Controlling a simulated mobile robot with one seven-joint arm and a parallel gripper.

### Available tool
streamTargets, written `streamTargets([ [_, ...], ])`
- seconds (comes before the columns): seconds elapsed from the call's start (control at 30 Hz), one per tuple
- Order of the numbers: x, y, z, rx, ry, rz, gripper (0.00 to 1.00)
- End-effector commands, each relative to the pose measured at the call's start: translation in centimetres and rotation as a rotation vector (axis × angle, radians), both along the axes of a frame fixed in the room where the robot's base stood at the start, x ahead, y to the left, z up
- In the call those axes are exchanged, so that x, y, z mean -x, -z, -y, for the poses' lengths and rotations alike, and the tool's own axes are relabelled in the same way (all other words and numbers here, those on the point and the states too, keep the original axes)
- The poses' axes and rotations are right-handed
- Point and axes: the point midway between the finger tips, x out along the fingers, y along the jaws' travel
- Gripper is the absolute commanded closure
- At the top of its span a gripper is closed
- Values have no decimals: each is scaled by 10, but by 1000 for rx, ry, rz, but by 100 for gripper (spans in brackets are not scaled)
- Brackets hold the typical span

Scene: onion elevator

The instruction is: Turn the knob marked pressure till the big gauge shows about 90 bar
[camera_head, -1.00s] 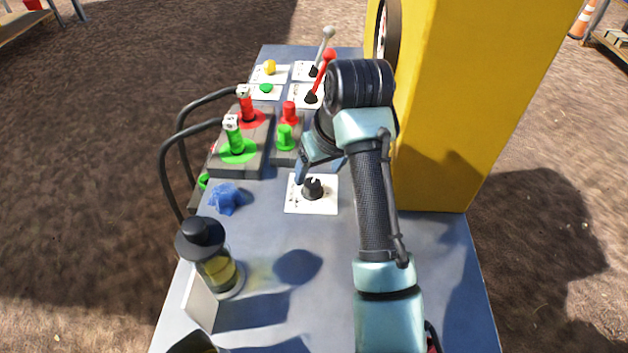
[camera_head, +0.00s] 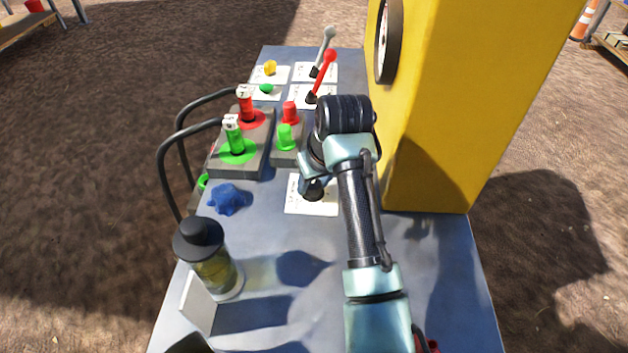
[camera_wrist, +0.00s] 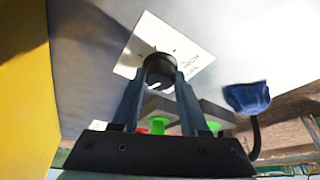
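A black round knob (camera_wrist: 159,68) stands on a white label plate (camera_wrist: 140,60); the print is too small to read. In the head view the plate (camera_head: 327,208) lies on the blue-grey bench top, and my wrist largely covers the knob. My gripper (camera_wrist: 158,78) reaches over the knob with one finger on each side of it. The fingers are apart; I cannot tell if they touch the knob. The big gauge (camera_head: 388,42) on the yellow housing shows nearly edge-on, so its reading cannot be made out.
The yellow housing (camera_head: 450,110) stands close right of my arm. A blue star-shaped knob (camera_head: 228,199) and a lantern (camera_head: 212,265) are at left. Hose plugs, red and green buttons (camera_head: 287,137) and two levers (camera_head: 322,75) stand behind. The front bench top is mostly clear.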

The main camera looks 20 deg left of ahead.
Motion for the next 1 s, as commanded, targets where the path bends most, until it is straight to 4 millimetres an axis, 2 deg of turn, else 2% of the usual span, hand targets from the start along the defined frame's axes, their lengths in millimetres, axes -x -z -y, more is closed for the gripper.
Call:
streamTargets([
  [0.03,0,0,0,-1,0,-1,77],
  [0.17,0,0,0,-1,0,-1,100],
  [0.37,0,-2,0,0,-19,-3,100],
  [0.7,-1,-2,1,0,-198,-3,100],
  [1.0,-1,0,1,0,-211,0,100],
])
